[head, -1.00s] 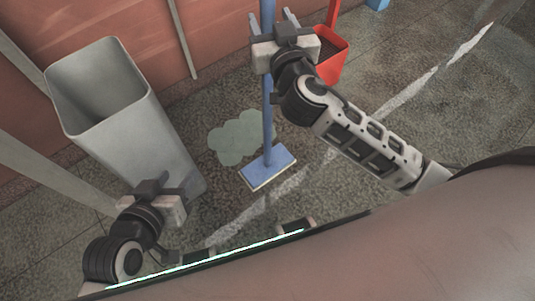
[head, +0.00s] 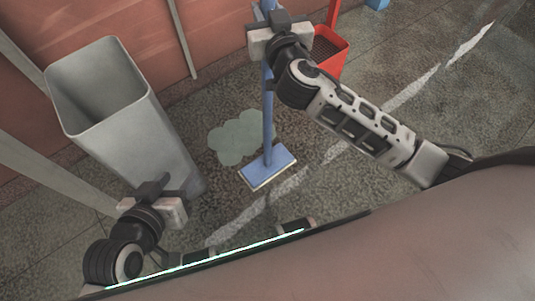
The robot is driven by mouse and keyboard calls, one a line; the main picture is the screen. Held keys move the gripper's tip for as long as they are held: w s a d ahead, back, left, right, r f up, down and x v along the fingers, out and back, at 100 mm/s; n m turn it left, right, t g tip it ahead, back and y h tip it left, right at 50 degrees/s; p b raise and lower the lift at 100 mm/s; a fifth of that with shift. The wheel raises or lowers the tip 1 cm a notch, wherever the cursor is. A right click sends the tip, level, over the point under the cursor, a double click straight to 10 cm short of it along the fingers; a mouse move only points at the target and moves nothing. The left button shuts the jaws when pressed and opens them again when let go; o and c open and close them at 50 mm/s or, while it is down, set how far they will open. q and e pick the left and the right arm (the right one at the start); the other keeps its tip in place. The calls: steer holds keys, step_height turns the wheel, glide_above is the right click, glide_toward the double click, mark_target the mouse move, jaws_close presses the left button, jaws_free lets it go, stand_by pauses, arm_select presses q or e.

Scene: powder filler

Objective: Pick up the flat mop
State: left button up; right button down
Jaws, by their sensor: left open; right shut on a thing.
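The flat mop has a blue pole (head: 268,120) and a flat blue head with a pale edge (head: 268,168). It stands upright, with its head low at the floor; I cannot tell whether the head touches it. My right gripper (head: 266,22) is shut on the upper pole, and the gripper hides part of the pole. My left gripper (head: 150,190) is open and empty at the lower left, in front of the grey bin.
A tall open grey bin (head: 165,140) stands at the left. A pale puddle (head: 238,138) lies on the floor beside the mop head. A red dustpan-like container (head: 330,52) stands behind my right gripper. A red-brown wall (head: 110,25) runs along the back.

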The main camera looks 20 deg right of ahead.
arm_select(q)
steer(key=shift+w+r, duration=0.15)
steer(key=shift+w, duration=0.1)
stand_by(0.5)
stand_by(0.3)
steer(key=shift+s, duration=0.15)
arm_select(e)
steer(key=shift+r, duration=0.2)
steer(key=shift+r, duration=0.1)
